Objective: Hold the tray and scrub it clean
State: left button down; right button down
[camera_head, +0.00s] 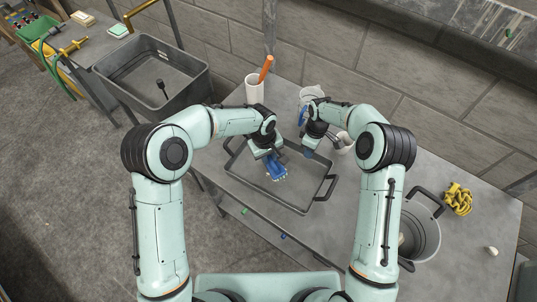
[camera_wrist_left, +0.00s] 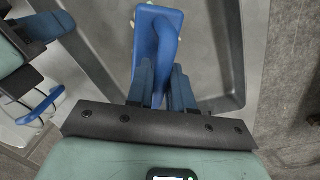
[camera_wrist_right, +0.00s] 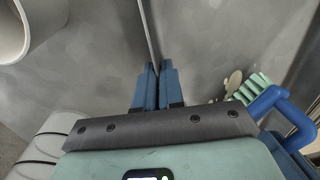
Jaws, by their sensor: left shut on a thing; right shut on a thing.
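The grey tray (camera_head: 298,192) with dark handles lies on the grey table. My left gripper (camera_head: 271,157) is shut on a blue scrub brush (camera_head: 277,172) over the inside of the tray. The blue brush body (camera_wrist_left: 157,45) fills the jaws in the left wrist view. Its pale teal bristles show beside a blue loop handle (camera_wrist_right: 266,101) in the right wrist view. My right gripper (camera_head: 309,153) is shut on the tray's far rim, a thin wall (camera_wrist_right: 149,35) between its fingers (camera_wrist_right: 158,88). A pale patch (camera_wrist_right: 233,80) shows on the tray floor near the bristles.
A white cup with an orange-handled tool (camera_head: 254,88) stands behind the tray. Pale vessels (camera_head: 343,143) stand close to my right gripper. A large grey basin (camera_head: 150,75) is at the left.

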pick_arm(q)
jog(key=shift+f, duration=0.25)
